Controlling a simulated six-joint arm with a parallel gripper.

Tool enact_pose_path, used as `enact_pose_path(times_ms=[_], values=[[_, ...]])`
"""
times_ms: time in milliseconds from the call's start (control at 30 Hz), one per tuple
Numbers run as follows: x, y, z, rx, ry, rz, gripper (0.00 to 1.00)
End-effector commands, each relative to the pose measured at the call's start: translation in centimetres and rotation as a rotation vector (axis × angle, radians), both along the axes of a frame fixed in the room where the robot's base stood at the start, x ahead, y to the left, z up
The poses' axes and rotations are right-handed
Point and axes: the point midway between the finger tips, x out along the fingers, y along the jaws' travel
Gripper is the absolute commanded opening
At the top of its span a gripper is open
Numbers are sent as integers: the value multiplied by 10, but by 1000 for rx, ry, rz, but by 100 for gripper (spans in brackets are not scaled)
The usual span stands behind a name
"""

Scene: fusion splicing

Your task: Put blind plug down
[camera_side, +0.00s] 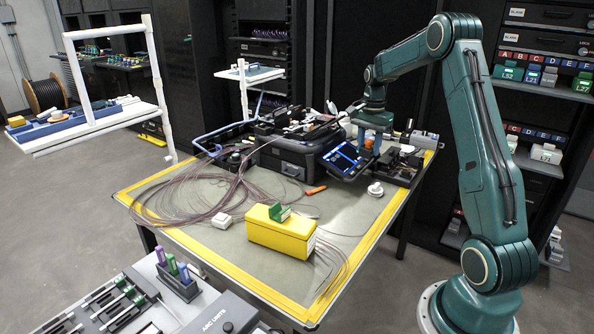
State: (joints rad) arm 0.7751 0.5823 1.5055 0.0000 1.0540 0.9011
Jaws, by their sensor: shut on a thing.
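My gripper (369,142) hangs from the green arm over the right rear part of the yellow-edged work table, just behind and right of the fusion splicer's tilted screen (346,160). It points down and is shut on the blind plug. The plug is too small and too hidden by the gripper to make out. I cannot tell how far the gripper is above the equipment under it.
The splicer sits on a black case (291,163). A dark fixture (399,166) stands to the right, with a white round piece (375,190) in front. A yellow box (281,231) and looped fibre cables (185,196) take up the front and left. Bare table shows front right.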

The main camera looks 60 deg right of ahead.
Motion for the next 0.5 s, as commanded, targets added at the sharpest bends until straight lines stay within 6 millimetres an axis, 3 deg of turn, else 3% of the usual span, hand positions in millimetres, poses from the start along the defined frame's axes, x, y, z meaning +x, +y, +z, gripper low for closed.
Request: enact_pose_path(times_ms=[267, 500], values=[[21, 29, 2, 0, 0, 120, 14], [56, 89, 6, -1, -1, 359, 14]])
